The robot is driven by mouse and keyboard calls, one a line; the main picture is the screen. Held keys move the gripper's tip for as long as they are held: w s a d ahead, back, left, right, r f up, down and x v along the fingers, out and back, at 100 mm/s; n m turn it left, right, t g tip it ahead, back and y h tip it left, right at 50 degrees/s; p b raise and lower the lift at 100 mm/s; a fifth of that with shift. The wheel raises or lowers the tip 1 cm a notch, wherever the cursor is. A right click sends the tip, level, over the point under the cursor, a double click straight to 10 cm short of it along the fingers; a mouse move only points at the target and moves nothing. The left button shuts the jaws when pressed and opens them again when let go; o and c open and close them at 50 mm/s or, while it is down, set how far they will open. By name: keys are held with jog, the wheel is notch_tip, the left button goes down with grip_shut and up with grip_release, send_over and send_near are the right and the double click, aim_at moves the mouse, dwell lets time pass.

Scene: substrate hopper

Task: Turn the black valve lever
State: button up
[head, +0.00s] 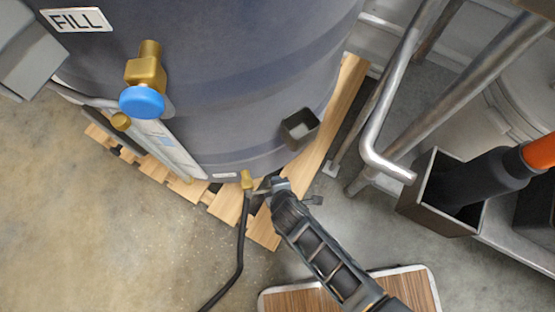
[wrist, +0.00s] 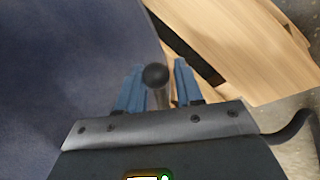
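A round black knob (wrist: 155,75) on a short, paler stem stands between my gripper's blue fingers in the wrist view; it looks like the end of the valve lever. My gripper (wrist: 160,80) is open around it. A narrow gap shows on the knob's right; I cannot tell if the left finger touches. In the head view my gripper (head: 262,190) is low at the tank's foot, beside a brass fitting (head: 247,179) with a black hose (head: 240,240). The lever is not clearly visible there.
The large grey tank (head: 230,90) stands on a wooden pallet (head: 228,205). A blue-knobbed brass valve (head: 142,101) is higher on its side. Metal pipes (head: 385,120) and an open dark box (head: 440,215) are to the right. The concrete floor (head: 110,240) at left is clear.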

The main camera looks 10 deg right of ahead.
jog(key=shift+a, duration=0.1)
jog(key=shift+s+r, duration=0.2)
jog(key=shift+r, duration=0.15)
jog(key=p+v, duration=0.3)
jog(key=v, duration=0.4)
jog(key=shift+p, duration=0.35)
jog(key=shift+s, duration=0.1)
